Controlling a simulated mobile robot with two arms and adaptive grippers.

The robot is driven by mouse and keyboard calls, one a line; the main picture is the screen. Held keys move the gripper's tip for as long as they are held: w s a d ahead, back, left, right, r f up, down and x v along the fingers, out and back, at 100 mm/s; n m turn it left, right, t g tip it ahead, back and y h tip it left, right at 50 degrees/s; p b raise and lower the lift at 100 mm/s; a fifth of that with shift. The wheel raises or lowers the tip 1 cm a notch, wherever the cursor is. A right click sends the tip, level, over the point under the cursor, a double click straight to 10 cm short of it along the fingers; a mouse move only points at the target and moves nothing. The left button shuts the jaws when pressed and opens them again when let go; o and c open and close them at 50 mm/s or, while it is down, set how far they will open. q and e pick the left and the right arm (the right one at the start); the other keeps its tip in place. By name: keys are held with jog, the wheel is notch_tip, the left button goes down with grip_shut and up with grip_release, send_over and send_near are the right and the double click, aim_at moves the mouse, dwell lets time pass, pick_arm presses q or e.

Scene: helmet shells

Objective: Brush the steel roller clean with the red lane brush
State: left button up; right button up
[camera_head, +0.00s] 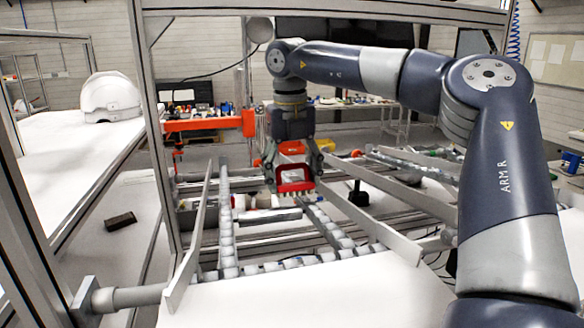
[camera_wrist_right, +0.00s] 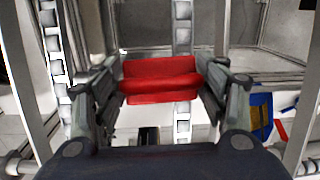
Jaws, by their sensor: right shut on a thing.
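My right gripper (camera_head: 292,170) points down over the roller lanes and is shut on the red lane brush (camera_head: 293,178). The brush also shows as a red block between the fingers in the right wrist view (camera_wrist_right: 160,80). Pale bristles seem to hang under it, above the lanes. A silvery bar (camera_head: 270,215) lies low beneath the brush. It may be the steel roller, but I cannot tell for sure. I cannot tell whether the bristles touch anything. My left gripper is not in view.
Lanes of small white rollers (camera_head: 228,235) run between metal rails. A slanted rail (camera_head: 370,222) stands right of the brush. A white helmet shell (camera_head: 110,96) sits on the left table. A dark block (camera_head: 120,221) lies at left. The white surface in front (camera_head: 310,295) is clear.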

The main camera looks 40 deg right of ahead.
jog(key=shift+s+a+f+b, duration=0.1)
jog(key=shift+s+f+b, duration=0.05)
jog(key=shift+f+b, duration=0.3)
jog(key=shift+s+a+f+b, duration=0.1)
jog(key=shift+f+b, duration=0.35)
dwell(0.6)
jog(key=shift+r, duration=0.1)
jog(key=shift+w+a+p, duration=0.3)
jog(key=shift+a, duration=0.2)
jog(key=shift+w+a, duration=1.5)
jog(key=shift+a, duration=1.4)
jog(key=shift+s+d+f, duration=0.1)
jog(key=shift+s+d, duration=0.25)
jog(key=shift+d, duration=0.3)
jog(key=shift+s+d+f, duration=0.1)
jog(key=shift+s+d, duration=0.3)
jog(key=shift+d, duration=0.2)
jog(key=shift+s+d+f, duration=0.1)
jog(key=shift+s+d, duration=0.25)
jog(key=shift+d, duration=0.3)
jog(key=shift+s+d+r, duration=0.1)
jog(key=shift+s+d, duration=0.2)
jog(key=shift+d, duration=0.3)
jog(key=shift+s+d+r, duration=0.1)
jog(key=shift+s+d, duration=0.15)
jog(key=shift+d, duration=0.35)
jog(key=shift+w+a, duration=0.1)
jog(key=shift+a, duration=0.05)
